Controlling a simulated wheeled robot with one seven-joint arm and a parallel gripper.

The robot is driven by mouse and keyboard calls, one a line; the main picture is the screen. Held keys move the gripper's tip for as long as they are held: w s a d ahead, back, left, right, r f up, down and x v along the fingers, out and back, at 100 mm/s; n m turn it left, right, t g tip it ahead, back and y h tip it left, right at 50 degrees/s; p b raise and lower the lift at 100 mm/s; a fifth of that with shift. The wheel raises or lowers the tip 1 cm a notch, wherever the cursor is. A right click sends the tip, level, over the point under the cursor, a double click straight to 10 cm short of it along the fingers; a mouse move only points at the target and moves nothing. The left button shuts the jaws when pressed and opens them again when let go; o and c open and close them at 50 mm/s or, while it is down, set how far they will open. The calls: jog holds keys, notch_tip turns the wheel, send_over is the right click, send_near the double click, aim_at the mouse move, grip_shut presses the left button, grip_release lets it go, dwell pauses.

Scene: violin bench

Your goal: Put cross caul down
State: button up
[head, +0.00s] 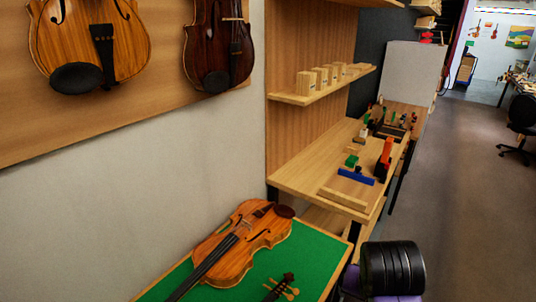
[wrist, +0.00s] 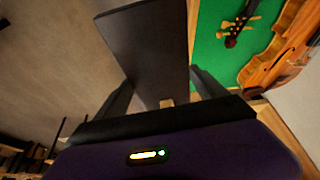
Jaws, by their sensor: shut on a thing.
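My gripper (wrist: 165,92) shows in the wrist view with its two dark fingers spread apart and a thing between them. A dark, flat, bar-like piece (wrist: 150,45) rises from between the fingers toward the top edge; I take it to be the cross caul. A small tan bit (wrist: 166,103) shows at its lower end. In the head view my dark round wrist (head: 393,268) is at the bottom right, beside the green bench top (head: 312,262). The fingers and the held piece are not visible there.
A violin (head: 245,245) lies on the green top, with a second scroll (head: 282,287) in front. The wooden bench (head: 305,178) behind holds a pale wooden bar (head: 343,198), a blue tool (head: 356,176) and a red tool (head: 384,158). A shelf (head: 300,97) above carries blocks.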

jog(key=shift+w+a+f+n, duration=0.15)
jog(key=shift+f+n, duration=0.25)
jog(key=s+f+n+y+b, duration=0.1)
jog(key=s+f+n+b, duration=0.1)
jog(key=f, duration=0.8)
jog(key=s+a+f+n+y+b, duration=0.1)
jog(key=s+f, duration=0.4)
jog(key=f, duration=0.5)
jog(key=shift+s+n+t+b, duration=0.2)
jog(key=shift+n+t+b, duration=0.1)
jog(key=shift+n+b, duration=0.65)
